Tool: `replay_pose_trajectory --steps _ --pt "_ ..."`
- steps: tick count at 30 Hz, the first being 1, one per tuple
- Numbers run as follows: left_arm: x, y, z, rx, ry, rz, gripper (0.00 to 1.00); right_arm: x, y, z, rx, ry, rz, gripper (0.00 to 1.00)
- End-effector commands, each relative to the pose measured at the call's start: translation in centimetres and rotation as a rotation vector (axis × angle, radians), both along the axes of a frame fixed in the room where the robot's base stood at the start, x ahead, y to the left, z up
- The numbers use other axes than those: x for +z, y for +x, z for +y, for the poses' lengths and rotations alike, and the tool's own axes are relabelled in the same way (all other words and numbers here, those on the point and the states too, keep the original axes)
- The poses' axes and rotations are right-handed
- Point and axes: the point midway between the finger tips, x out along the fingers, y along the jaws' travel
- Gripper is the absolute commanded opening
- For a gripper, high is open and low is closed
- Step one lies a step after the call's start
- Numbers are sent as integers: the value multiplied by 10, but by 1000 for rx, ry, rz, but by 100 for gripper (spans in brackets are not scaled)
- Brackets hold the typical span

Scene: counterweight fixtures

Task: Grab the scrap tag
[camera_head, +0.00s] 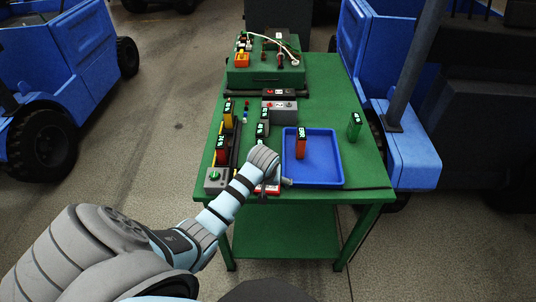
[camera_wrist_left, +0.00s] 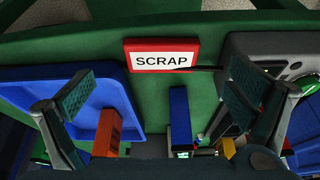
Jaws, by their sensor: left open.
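The scrap tag is a red-framed white plate reading SCRAP (camera_wrist_left: 161,57). It lies on the green table near the front edge. In the head view its red and white edge (camera_head: 267,189) shows below my left wrist, which hides most of it. My left gripper (camera_wrist_left: 160,97) is open and empty, with its fingers wide apart. In the wrist view the tag lies beyond the fingertips, between them from side to side, and apart from them. My right gripper is not in view.
A blue tray (camera_head: 318,181) holding an orange block (camera_head: 301,148) is right of the tag. A grey box with a green button (camera_head: 215,178) is left. Several display blocks stand behind, and a green one (camera_head: 354,126) stands at right. A green case (camera_head: 265,76) is at the back.

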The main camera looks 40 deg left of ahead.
Motion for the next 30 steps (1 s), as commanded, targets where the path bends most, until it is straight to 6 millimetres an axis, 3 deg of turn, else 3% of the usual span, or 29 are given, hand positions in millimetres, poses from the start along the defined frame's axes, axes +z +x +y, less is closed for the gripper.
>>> replay_pose_trajectory --steps 7,15,24,30 --pt "-43 15 9 -2 0 2 98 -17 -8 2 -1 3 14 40" --pt "-47 17 11 -2 0 0 97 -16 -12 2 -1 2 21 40" --pt "-46 17 11 -3 0 0 49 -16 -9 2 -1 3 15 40" --pt "-46 17 11 -3 0 0 47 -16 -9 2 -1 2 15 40"
